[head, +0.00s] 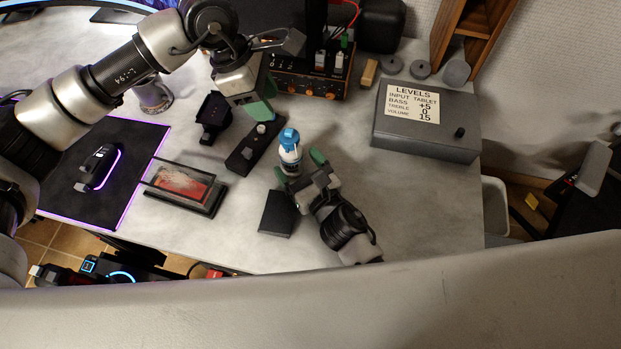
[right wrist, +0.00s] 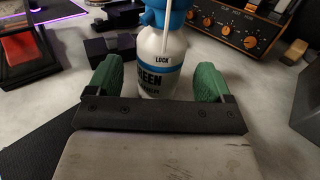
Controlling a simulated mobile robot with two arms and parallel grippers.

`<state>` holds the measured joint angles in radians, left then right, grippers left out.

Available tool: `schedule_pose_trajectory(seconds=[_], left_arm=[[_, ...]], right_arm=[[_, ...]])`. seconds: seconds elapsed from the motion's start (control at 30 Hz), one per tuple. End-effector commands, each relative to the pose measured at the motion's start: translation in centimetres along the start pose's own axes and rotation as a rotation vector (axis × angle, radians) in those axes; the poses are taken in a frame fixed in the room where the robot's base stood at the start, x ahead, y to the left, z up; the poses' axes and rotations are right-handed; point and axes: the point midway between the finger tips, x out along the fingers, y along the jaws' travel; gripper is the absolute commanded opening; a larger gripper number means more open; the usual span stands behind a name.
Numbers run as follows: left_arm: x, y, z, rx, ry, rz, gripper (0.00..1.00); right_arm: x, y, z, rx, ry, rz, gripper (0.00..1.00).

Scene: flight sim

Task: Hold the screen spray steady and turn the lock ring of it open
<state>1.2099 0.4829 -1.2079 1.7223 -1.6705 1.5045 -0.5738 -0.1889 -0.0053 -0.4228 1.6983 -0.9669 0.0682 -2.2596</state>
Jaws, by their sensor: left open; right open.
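The screen spray is a small white bottle (head: 290,158) with a blue top (head: 288,137), standing upright on the desk. In the right wrist view the bottle (right wrist: 162,82) shows the word LOCK under its blue top (right wrist: 165,16); the ring's exact edge is unclear. My right gripper (head: 299,165) is open, its green fingers on either side of the bottle's lower body, with a gap visible beside the bottle in the right wrist view (right wrist: 157,82). My left gripper (head: 266,98) is open and empty, up and left of the bottle, apart from it.
A black strip with a knob (head: 246,152) lies left of the bottle, near a clear-covered case (head: 184,190). A dark box (head: 278,214) lies in front. An orange-knobbed unit (head: 305,85) stands behind. A grey levels box (head: 425,135) is right; desk between is clear.

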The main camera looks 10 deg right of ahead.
Motion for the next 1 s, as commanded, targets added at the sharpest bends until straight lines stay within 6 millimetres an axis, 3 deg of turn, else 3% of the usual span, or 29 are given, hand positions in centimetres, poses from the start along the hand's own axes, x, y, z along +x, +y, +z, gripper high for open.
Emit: schedule_pose_trajectory(seconds=[0.1, 0.3, 0.67, 1.0], left_arm=[[0.0, 0.0, 0.0, 0.0, 0.0, 0.0, 0.43], [0.0, 0.0, 0.0, 0.0, 0.0, 0.0, 0.43], [0.0, 0.0, 0.0, 0.0, 0.0, 0.0, 0.43], [0.0, 0.0, 0.0, 0.0, 0.0, 0.0, 0.43]], right_arm=[[2.1, 0.0, 0.1, 0.0, -0.001, 0.0, 0.81], [4.1, 0.0, 0.0, 0.003, 0.0, -0.001, 0.81], [4.5, 0.0, 0.0, 0.002, 0.0, 0.0, 0.81], [4.5, 0.0, 0.0, 0.002, 0.001, 0.0, 0.3]])
